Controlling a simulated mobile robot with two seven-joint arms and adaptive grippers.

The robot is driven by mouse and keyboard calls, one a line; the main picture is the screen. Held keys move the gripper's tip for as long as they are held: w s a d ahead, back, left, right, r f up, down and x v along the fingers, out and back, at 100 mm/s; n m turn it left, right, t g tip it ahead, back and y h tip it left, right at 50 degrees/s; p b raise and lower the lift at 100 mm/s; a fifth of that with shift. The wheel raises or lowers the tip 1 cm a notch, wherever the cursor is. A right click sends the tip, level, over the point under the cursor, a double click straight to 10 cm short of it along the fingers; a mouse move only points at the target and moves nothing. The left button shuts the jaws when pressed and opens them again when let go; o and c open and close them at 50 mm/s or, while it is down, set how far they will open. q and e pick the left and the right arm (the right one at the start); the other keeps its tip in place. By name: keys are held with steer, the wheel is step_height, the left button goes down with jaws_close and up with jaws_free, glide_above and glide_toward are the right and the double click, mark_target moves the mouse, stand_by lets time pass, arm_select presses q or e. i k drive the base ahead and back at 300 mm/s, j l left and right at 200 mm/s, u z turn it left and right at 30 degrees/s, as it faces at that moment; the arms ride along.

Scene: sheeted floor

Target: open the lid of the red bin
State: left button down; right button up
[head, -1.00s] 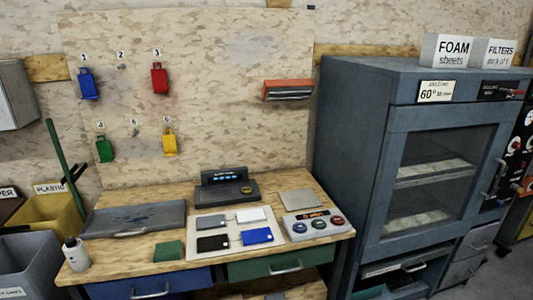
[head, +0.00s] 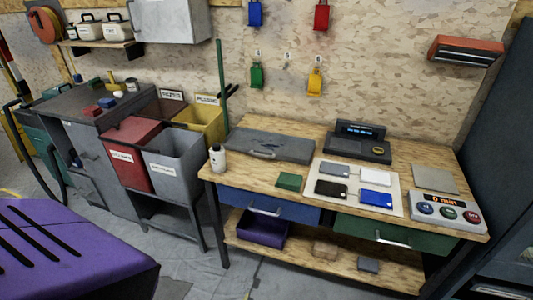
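The red bin (head: 126,168) stands left of centre in the head view, on a dark stand among other sorting bins. Its red lid (head: 132,130) lies flat over the top and looks shut. A white label with unreadable text is on its front. Neither of my grippers shows in the head view.
A grey bin (head: 176,168) touches the red bin's right side, with a yellow bin (head: 203,122) behind. A dark bench (head: 75,100) stands to the left, the wooden workbench (head: 300,180) to the right. A purple slotted surface (head: 65,255) fills the lower left. Grey floor lies between.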

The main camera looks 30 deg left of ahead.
mark_target(132, 129)
steer(key=u, duration=2.05)
steer(key=i+j, duration=0.25)
steer(key=i, duration=0.3)
steer(key=i+j+z, duration=0.15)
steer(key=i, duration=0.35)
steer(key=i+j, duration=0.4)
steer(key=i, duration=0.15)
steer(key=i+j+z, duration=0.15)
steer(key=i+j, duration=0.15)
steer(key=i, duration=0.2)
